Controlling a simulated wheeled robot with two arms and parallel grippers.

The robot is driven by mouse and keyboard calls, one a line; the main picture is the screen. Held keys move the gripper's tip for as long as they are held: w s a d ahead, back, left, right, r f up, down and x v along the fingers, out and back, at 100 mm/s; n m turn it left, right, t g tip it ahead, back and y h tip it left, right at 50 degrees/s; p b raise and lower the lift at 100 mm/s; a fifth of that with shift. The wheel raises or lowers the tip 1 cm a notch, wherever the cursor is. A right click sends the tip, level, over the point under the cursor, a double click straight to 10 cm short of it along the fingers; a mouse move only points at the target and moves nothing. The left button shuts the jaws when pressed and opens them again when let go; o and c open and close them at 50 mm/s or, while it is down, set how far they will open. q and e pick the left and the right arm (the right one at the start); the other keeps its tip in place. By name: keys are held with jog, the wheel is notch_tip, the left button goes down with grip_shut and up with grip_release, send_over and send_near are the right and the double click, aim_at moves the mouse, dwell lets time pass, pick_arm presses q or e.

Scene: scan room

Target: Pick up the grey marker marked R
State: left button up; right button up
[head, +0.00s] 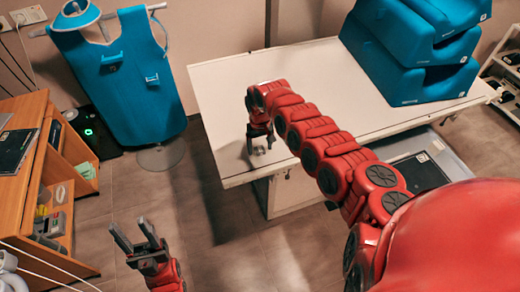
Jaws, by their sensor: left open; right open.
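My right gripper (260,148) points down over the left end of the white table (222,100), near its front-left edge, with its fingers open. A small grey thing (258,151), probably the grey marker, shows on the tabletop between or just below these fingertips. It is too small and too covered to read an R on it, and I cannot tell whether the fingers touch it. My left gripper (131,230) is open and empty, low over the floor at the lower left, well away from the table.
Blue foam blocks (400,75) are stacked at the table's back right. A blue apron (118,85) hangs on a stand at the back left. A wooden desk (40,115) stands at the left. The tabletop between the gripper and the blocks is clear, apart from my arm above it.

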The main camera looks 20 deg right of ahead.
grip_shut()
dwell(0.4)
